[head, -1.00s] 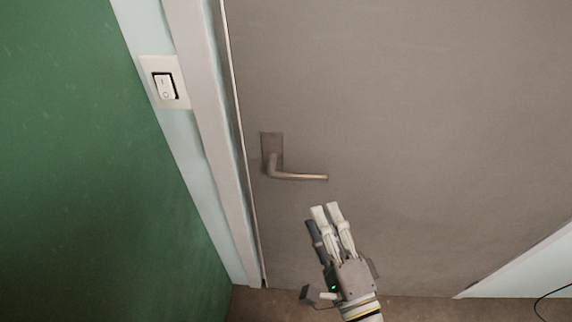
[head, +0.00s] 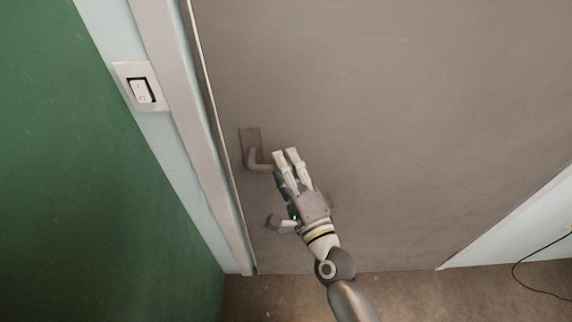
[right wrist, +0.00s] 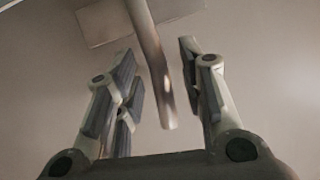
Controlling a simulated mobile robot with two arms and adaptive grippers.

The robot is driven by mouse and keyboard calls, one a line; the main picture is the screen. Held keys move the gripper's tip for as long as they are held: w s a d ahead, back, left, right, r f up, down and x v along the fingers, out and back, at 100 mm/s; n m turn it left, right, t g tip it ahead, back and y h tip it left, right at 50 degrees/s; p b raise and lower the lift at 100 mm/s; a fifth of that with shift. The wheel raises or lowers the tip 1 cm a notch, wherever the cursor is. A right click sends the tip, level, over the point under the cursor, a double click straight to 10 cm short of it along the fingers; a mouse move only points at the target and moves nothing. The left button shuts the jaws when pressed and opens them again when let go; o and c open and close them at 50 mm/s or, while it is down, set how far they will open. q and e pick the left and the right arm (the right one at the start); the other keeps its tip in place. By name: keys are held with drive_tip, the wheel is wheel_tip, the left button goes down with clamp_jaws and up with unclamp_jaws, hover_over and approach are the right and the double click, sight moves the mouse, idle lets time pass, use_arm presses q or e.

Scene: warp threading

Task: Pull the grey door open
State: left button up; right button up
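The grey door (head: 390,120) fills most of the head view and looks shut in its frame. Its lever handle (head: 258,166) sits near the door's left edge on a small plate (head: 250,140). My right gripper (head: 285,155) is at the handle and hides its free end in the head view. In the right wrist view the handle (right wrist: 154,65) reaches down between the two open sides of my right gripper (right wrist: 160,95), with gaps on both sides. My left gripper is in neither view.
A pale door frame (head: 185,100) runs along the door's left edge. A light switch (head: 141,88) is on the wall beside it, and a green surface (head: 70,180) fills the left. A dark cable (head: 530,288) is at lower right, near the brown floor (head: 270,300).

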clamp_jaws()
drive_tip(key=shift+f+m+b, duration=0.3)
drive_tip(key=shift+f+b, duration=0.05)
drive_tip(key=shift+b, duration=0.4)
drive_tip(key=f+m+t+b, duration=0.1)
drive_tip(key=m+b, duration=0.2)
drive_tip(key=b, duration=0.1)
drive_tip(key=a+f+m+t+h+b, duration=0.1)
drive_tip(key=m+b, duration=0.2)
drive_tip(key=f+m+t+h+b, duration=0.1)
drive_tip(key=m+b, duration=0.1)
drive_tip(key=b, duration=0.2)
drive_tip(key=shift+a+f+m+b, duration=0.3)
drive_tip(key=shift+m, duration=0.1)
